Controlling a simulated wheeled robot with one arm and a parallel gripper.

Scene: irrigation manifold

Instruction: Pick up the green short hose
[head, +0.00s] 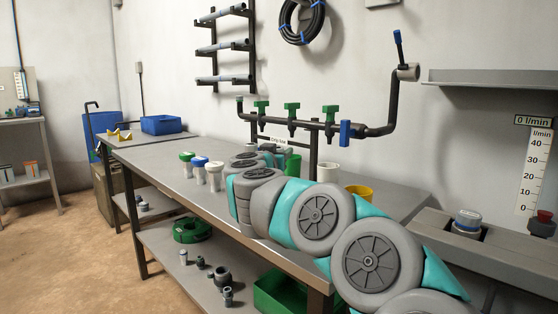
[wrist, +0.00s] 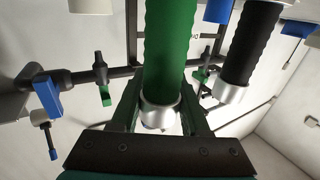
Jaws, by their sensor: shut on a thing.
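The green short hose (wrist: 168,45) is a ribbed green tube with a silver metal end collar (wrist: 160,107), seen in the wrist view. My gripper (wrist: 160,95) is shut on it near the collar, one dark finger on each side. The hose runs up out of the top of the wrist view, so its far end is hidden. In the head view my arm covers most of the gripper, and I cannot make out the hose there for certain.
A black hose (wrist: 247,45) with a silver collar is right of the green one. Capped white bottles (head: 200,172) and a yellow cup (head: 360,191) stand near my arm.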

